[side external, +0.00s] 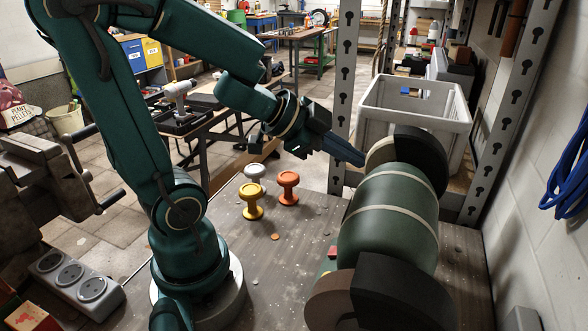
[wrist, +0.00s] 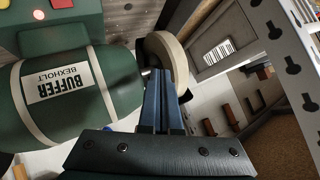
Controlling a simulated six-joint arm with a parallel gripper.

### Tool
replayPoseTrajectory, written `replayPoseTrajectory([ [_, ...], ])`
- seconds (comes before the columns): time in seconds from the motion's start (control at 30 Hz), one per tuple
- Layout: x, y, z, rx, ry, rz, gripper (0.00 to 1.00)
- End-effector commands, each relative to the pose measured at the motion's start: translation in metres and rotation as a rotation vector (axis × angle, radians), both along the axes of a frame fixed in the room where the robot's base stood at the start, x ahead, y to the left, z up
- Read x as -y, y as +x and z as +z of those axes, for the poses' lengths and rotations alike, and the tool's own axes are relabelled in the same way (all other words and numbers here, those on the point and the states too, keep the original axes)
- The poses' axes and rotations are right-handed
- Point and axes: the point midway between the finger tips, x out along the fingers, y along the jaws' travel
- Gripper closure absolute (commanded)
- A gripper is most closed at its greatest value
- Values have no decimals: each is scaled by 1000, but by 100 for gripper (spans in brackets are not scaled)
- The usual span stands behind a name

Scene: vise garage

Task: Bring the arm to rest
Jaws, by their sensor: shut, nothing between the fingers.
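My gripper (side external: 347,153) is shut and empty, with its blue fingers together. In the side external view it points right and slightly down, its tips close to the far wheel of the green buffer (side external: 388,230). In the wrist view the shut fingers (wrist: 160,82) reach up toward the pale buffing wheel (wrist: 168,58). I cannot tell whether the tips touch the wheel. The green buffer body (wrist: 120,85) with its label fills the left of the wrist view.
A grey crate (side external: 415,100) stands behind the buffer. A perforated metal post (side external: 345,80) rises near my gripper. A vise (side external: 50,180) is at left.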

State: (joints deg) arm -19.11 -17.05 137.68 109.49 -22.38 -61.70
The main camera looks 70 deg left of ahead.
Motion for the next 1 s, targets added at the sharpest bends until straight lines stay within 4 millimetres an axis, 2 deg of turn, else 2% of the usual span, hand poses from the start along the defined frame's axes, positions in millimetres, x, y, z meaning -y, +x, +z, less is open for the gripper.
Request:
replayPoseTrajectory([
  [0.1, -10, 11, 26, 127, 15, 139, 100],
  [0.23, -25, 9, 44, 196, 12, 319, 100],
  [0.33, -33, -2, 48, 188, -9, 454, 100],
  [0.47, -33, -25, 39, 102, -62, 595, 100],
  [0.57, -21, -46, 25, -14, -122, 659, 100],
  [0.8, 37, -97, -2, -333, -285, 631, 100],
  [0.9, 56, -110, -5, -418, -330, 591, 100],
  [1.0, 67, -118, -7, -463, -354, 565, 100],
])
